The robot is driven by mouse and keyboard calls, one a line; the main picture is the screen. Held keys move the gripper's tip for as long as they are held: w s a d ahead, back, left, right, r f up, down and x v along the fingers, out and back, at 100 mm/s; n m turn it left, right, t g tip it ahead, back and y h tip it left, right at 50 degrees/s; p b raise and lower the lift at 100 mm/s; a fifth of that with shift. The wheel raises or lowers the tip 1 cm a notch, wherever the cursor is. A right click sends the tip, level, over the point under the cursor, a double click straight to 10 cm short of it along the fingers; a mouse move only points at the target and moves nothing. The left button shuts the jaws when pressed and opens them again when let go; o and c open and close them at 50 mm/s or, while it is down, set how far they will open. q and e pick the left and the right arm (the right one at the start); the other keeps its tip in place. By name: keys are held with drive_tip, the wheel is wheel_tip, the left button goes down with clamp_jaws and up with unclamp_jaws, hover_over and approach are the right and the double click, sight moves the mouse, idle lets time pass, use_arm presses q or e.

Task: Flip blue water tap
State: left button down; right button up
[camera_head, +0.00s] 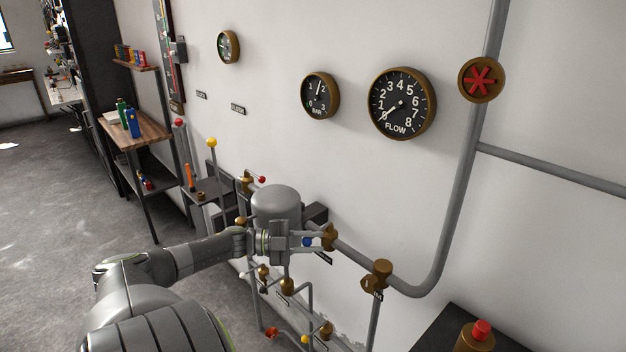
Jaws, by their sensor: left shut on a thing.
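The blue water tap (307,242) shows as a small blue knob beside a brass fitting (329,237) on the grey wall pipe. My left gripper (302,241) reaches in from the left and is shut at the blue knob. The fingers partly cover the tap, so its lever is mostly hidden. My right gripper is not in view.
A grey tank (277,205) stands just behind my left gripper. Brass valves (287,286) and thin pipes lie below it. Levers with red and yellow (211,142) balls stand to the left. The thick pipe (410,290) bends up the wall at right. A dark box (500,325) with a red-topped brass part is at lower right.

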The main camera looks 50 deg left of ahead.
use_arm(q)
drive_tip(key=c, duration=1.6)
unclamp_jaws()
drive_tip(key=shift+s+f, duration=0.2)
drive_tip(key=shift+f, duration=0.15)
drive_tip(key=shift+c, duration=0.2)
drive_tip(key=o, duration=0.4)
drive_tip(key=shift+s+a+r, duration=0.1)
drive_tip(key=shift+s+a, duration=0.1)
drive_tip(key=shift+s, duration=0.05)
drive_tip(key=shift+o, duration=0.2)
drive_tip(key=shift+r, duration=0.1)
drive_tip(key=shift+w, duration=0.1)
drive_tip(key=shift+s+a, duration=0.2)
drive_tip(key=shift+s, duration=0.15)
drive_tip(key=b+v, duration=0.3)
drive_tip(key=v, duration=1.3)
drive_tip(key=shift+s+a, duration=0.15)
drive_tip(key=shift+s, duration=0.2)
